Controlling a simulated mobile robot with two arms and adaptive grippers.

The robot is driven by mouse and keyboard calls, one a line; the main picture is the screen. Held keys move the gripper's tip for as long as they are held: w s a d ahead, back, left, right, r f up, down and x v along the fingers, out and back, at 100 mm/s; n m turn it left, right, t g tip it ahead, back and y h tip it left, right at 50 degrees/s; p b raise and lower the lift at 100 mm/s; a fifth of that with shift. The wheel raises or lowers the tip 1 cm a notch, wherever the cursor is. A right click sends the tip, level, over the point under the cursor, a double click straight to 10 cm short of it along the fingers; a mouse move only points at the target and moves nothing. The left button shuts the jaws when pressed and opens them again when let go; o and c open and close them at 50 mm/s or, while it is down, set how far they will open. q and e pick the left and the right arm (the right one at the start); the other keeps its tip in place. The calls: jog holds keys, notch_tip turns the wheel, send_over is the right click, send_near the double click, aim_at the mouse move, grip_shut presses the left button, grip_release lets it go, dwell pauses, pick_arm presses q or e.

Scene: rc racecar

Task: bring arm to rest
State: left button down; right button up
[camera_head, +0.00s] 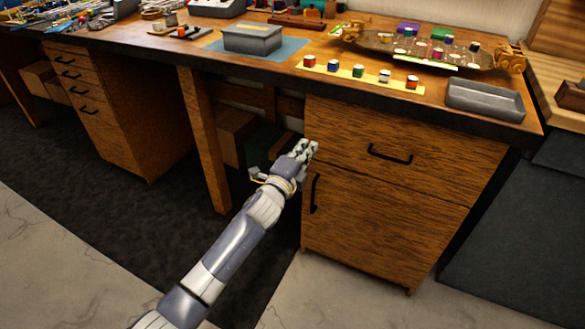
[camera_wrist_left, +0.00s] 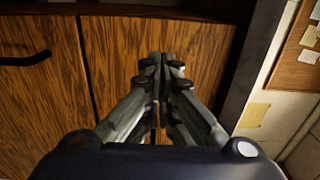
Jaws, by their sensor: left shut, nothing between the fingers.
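My left gripper (camera_head: 304,150) reaches in from the lower left in the head view. Its fingertips are in front of the left side of the wooden cabinet (camera_head: 380,215) under the workbench, below the bench top. In the left wrist view the fingers (camera_wrist_left: 163,68) are together with nothing between them, and wood panels fill the view behind them. A dark handle (camera_wrist_left: 25,58) shows at the left there. I cannot tell whether the fingertips touch the cabinet. My right gripper is in neither view.
The workbench top (camera_head: 300,78) holds a grey box (camera_head: 252,38), a row of small coloured jars on a yellow strip (camera_head: 360,76) and a grey tray (camera_head: 485,100). The cabinet has a drawer handle (camera_head: 390,154) and a door handle (camera_head: 315,193). Open floor (camera_head: 80,235) lies at the left.

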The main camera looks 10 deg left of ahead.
pick_arm(q)
jog(key=p+v, duration=0.1)
jog(key=v, duration=0.6)
jog(key=shift+a+f, duration=0.2)
jog(key=shift+f, duration=0.2)
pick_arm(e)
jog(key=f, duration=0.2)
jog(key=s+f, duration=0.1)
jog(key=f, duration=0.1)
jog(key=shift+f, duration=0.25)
